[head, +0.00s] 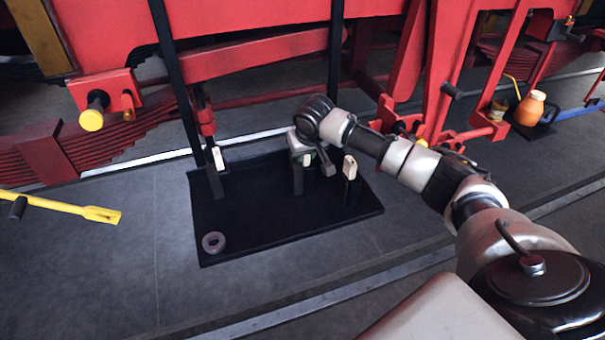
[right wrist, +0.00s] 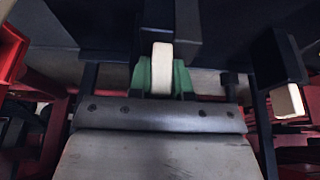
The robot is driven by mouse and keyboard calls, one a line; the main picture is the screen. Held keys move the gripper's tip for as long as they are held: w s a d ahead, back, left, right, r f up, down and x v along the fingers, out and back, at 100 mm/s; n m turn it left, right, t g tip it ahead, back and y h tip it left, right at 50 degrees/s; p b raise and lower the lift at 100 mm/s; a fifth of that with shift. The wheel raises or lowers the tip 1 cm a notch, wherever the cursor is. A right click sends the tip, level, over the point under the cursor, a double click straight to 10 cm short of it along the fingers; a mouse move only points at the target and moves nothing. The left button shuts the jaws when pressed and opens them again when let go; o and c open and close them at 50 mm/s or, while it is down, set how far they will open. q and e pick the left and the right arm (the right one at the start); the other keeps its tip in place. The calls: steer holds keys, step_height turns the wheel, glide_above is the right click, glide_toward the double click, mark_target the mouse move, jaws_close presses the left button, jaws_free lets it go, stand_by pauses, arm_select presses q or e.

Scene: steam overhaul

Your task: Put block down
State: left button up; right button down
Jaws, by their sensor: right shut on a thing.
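My right gripper (head: 306,163) is over the black mat (head: 265,235) in the head view, its fingers partly hidden by my wrist. In the right wrist view its green fingers (right wrist: 162,80) are shut on both sides of a block's cream end (right wrist: 162,62). The dark body of that held block (head: 298,183) hangs down at the mat; I cannot tell whether it touches. A second dark block with a cream end (head: 349,168) stands upright just right of it. A third such block (head: 216,175) stands at the mat's left. My left gripper is out of view.
A grey ring (head: 213,242) lies at the mat's front left corner. Red engine frame parts (head: 260,55) and dark rods stand close behind. A yellow forked bar (head: 70,206) reaches in from the left. The mat's front middle is clear.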

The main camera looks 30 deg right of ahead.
steer(key=shift+w+r, duration=0.1)
steer(key=shift+r, duration=0.1)
steer(key=shift+r, duration=0.65)
step_height(320, 180, up, 16)
steer(key=b, duration=0.3)
steer(key=s+a+f+n, duration=0.1)
steer(key=s+a+f, duration=0.6)
steer(key=a, duration=0.2)
steer(key=s+a+f+n+y, duration=0.1)
steer(key=s+a+f, duration=0.7)
steer(key=a, duration=0.1)
steer(key=shift+s+a+n, duration=0.2)
steer(key=shift+a+n, duration=0.1)
steer(key=shift+a, duration=0.1)
